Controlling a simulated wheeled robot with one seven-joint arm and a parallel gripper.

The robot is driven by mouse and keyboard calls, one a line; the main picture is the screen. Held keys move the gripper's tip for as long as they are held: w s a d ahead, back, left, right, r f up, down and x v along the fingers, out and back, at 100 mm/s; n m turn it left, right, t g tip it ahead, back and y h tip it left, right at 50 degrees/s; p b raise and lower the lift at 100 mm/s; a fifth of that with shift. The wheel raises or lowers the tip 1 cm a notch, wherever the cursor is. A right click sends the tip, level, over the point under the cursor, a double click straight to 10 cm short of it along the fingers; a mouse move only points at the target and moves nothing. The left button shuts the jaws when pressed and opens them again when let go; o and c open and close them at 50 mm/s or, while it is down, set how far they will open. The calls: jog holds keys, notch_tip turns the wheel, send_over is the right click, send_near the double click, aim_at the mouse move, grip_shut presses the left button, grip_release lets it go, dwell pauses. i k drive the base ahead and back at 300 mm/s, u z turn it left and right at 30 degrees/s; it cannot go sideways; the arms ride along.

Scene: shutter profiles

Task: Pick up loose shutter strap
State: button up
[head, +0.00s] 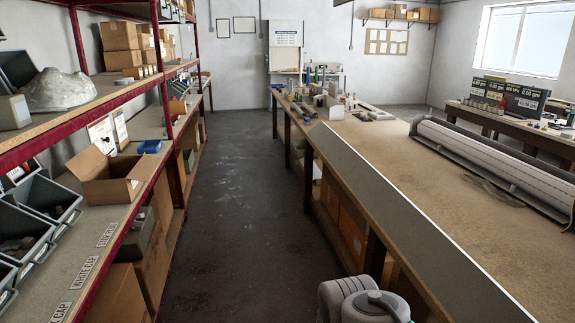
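A thin grey curved strip, which looks like the loose shutter strap (490,190), lies on the long workbench (400,180) at the right. It lies just in front of a long grey shutter housing with pale slats (500,165). Whether the strap touches the housing I cannot tell. My gripper is not in view; only grey rounded links of my own arm show at the bottom, beside the bench's near edge.
A red-framed shelf (165,95) with an open cardboard box (105,185) and grey bins (45,205) stands left. The aisle floor (240,190) is clear. Small items (330,100) crowd the bench's far end. Another table (515,125) stands behind at right.

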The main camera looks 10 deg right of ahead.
aim_at(465, 177)
jog(key=i, duration=3.15)
jog(key=z, duration=2.55)
